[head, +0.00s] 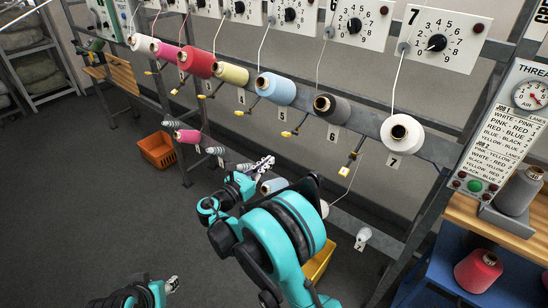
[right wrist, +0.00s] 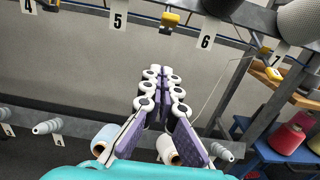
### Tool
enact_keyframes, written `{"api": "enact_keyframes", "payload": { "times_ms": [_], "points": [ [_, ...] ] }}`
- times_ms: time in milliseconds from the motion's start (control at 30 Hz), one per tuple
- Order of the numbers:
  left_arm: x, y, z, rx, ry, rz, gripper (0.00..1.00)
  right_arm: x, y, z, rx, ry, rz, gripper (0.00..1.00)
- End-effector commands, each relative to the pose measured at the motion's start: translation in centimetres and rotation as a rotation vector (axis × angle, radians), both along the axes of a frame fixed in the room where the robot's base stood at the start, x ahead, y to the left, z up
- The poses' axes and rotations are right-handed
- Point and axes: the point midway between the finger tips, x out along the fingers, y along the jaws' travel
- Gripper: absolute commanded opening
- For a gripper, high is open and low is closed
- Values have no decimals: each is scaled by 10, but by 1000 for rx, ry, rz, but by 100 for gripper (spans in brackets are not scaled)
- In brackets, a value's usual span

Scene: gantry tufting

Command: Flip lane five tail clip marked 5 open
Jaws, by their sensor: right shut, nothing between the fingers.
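The number plate 5 (head: 282,113) hangs below the blue spool; it also shows in the right wrist view (right wrist: 118,20). A yellow clip (head: 290,133) sticks out between plates 5 and 6; it also shows in the right wrist view (right wrist: 170,18). No number on the clip itself can be read, and I cannot tell whether it is open. My right gripper (head: 264,163) is shut and empty, below the clip rail and apart from the clip. Its fingertips (right wrist: 163,72) point up toward the rail. My left gripper (head: 172,284) is low at the bottom edge, partly cut off.
Yellow clips and spools line the rail, among them a dark spool (head: 331,107) and a white spool (head: 402,133). Lower spools sit behind my right arm. A yellow bin (head: 318,262) stands beneath. A blue cart (head: 440,265) stands right. The floor at left is open.

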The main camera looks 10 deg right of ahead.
Motion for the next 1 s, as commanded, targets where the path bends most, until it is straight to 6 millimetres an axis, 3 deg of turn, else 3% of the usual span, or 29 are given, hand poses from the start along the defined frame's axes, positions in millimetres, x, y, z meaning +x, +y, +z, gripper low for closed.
{"api": "enact_keyframes", "payload": {
  "times_ms": [100,333,867,1000],
  "points": [
    [0,0,6,0,0,0,40,-15,20,6,0,0,2,0],
    [0,0,9,0,0,0,40,-32,40,9,0,0,-1,0],
    [0,0,9,0,0,0,40,-34,43,9,0,0,-2,0],
    [0,0,9,0,0,0,40,-35,35,10,41,-7,-4,0]
  ]
}}
